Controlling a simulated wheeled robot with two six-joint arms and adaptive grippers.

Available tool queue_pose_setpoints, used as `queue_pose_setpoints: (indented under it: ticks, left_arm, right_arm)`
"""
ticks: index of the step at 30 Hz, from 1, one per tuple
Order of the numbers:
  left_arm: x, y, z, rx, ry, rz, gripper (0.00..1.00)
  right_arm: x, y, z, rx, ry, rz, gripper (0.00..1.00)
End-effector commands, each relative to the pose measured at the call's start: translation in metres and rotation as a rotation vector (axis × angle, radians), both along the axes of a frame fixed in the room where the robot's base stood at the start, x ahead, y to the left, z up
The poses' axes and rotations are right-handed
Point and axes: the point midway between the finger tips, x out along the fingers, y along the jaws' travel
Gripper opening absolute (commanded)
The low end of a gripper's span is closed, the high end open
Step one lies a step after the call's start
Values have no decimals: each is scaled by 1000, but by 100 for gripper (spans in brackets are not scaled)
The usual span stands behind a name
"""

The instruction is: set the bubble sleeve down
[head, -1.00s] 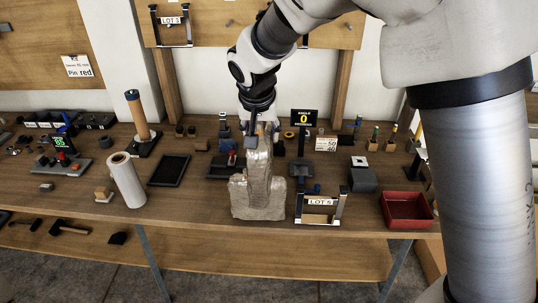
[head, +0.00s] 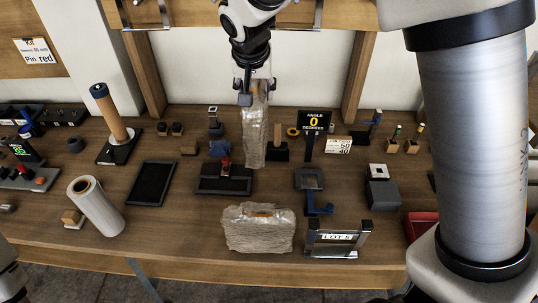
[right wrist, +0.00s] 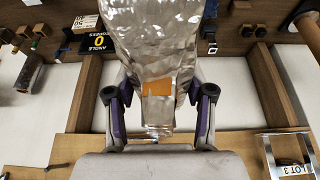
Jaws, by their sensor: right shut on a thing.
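The bubble sleeve (head: 255,140) is a long, crinkled, translucent silvery wrap. It hangs upright below my right gripper (head: 256,88) in the head view, over the middle of the bench. I cannot tell whether its lower end touches the bench. In the right wrist view the sleeve (right wrist: 158,45) runs between the fingers of my right gripper (right wrist: 160,104), which is shut on it; an orange patch shows on it there.
A wrapped block (head: 258,228) with an orange patch lies at the bench's front. Close by are a dark tray (head: 223,185), a black mat (head: 150,183), a LOT 5 frame (head: 338,240) and an ANGLE sign (head: 314,122).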

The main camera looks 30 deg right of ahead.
Motion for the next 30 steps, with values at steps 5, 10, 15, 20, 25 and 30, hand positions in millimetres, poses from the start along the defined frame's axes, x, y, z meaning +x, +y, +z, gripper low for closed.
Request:
queue_pose_setpoints:
  ticks: [5, 10, 15, 20, 25, 30]
  left_arm:
    - [-1, 0, -22, 0, 1, 0, 40]
    - [0, 0, -47, 0, 1, 0, 40]
    - [0, 0, -70, 0, 1, 0, 40]
    - [0, 0, -81, 0, 0, 0, 40]
    - [0, 0, -82, 0, 0, 0, 40]
    - [0, 0, -87, 0, 0, 0, 40]
  right_arm:
    - [-1, 0, -36, 0, 4, 0, 27]
    - [0, 0, -80, 0, 3, 1, 27]
    - [-1, 0, -121, -1, 3, 0, 27]
    - [0, 0, -148, -1, 2, 0, 27]
    - [-1, 0, -185, -2, 5, 2, 27]
    - [0, 0, -212, 0, 2, 1, 27]
